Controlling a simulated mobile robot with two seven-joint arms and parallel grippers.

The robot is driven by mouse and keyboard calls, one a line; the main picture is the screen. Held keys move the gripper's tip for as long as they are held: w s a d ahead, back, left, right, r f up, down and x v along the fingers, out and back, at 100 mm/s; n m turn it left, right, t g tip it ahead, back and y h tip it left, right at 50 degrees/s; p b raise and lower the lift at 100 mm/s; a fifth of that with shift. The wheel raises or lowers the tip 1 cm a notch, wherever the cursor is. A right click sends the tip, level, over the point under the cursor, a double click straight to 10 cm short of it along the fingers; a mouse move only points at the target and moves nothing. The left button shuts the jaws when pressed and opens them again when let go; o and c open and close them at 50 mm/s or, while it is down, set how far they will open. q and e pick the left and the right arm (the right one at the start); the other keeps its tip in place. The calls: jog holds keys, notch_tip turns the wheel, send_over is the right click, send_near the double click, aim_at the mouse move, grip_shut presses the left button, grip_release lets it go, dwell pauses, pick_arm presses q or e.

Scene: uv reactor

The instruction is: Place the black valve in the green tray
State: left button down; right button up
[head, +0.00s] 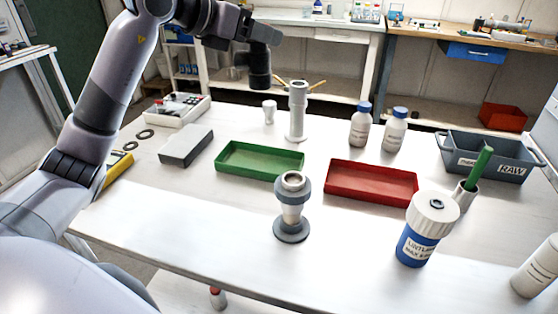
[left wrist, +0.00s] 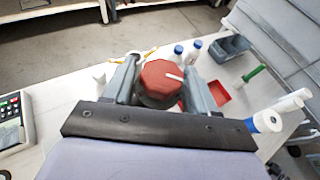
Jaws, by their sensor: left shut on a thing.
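My left gripper (head: 256,48) is raised above the far side of the table, beyond the green tray. It is shut on the black valve (head: 258,76), a dark cylindrical body hanging below the fingers. In the left wrist view the valve (left wrist: 160,80) shows a red top with a white mark, between the two fingers of the gripper (left wrist: 162,92). The green tray (head: 258,173) lies empty on the table, nearer than the valve in the head view. I cannot make it out in the left wrist view. My right gripper is not in view.
A red tray (head: 370,192) lies right of the green one. A grey pump-like part (head: 292,208) stands in front, a pale column (head: 297,112) behind. A grey box (head: 186,147) is at left. Bottles (head: 360,130), a blue-labelled jar (head: 417,245) and a RAW bin (head: 490,160) are at right.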

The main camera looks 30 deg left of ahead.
pick_arm(q)
jog(key=shift+w+f, duration=0.1)
jog(key=shift+f, duration=0.3)
notch_tip(320, 180, down, 19)
jog(key=b, duration=0.2)
jog(key=shift+f, duration=0.15)
jog(key=shift+f, duration=0.15)
jog(key=shift+c, duration=1.6)
grip_release()
